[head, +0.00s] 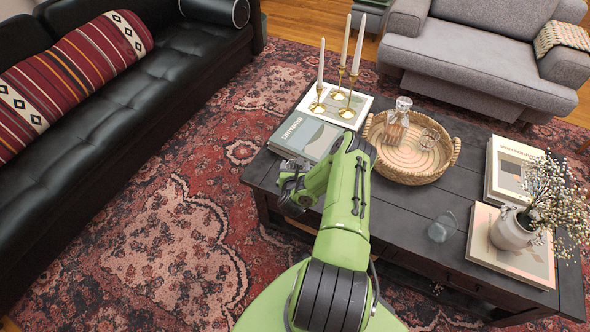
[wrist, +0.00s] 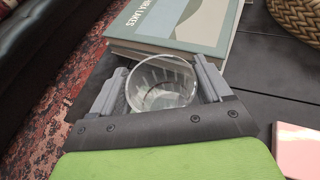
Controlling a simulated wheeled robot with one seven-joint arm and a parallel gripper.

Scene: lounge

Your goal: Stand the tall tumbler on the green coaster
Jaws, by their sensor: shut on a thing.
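My gripper (wrist: 160,90) is shut on a clear glass tumbler (wrist: 161,84), gripped between the two grey fingers. In the wrist view I look down into its round rim, so its height is hard to judge. In the head view my gripper (head: 290,187) is at the left end of the dark coffee table (head: 400,208), beside the stacked books, and my arm hides most of the tumbler. I cannot make out a green coaster in either view; my arm covers part of the table. A pink flat piece (wrist: 298,150) shows at the right edge of the wrist view.
A wicker tray (head: 410,165) holds a decanter (head: 396,125) and a glass (head: 428,139). Another glass (head: 441,228) stands near the front. A flower vase (head: 512,230) sits on a book at right.

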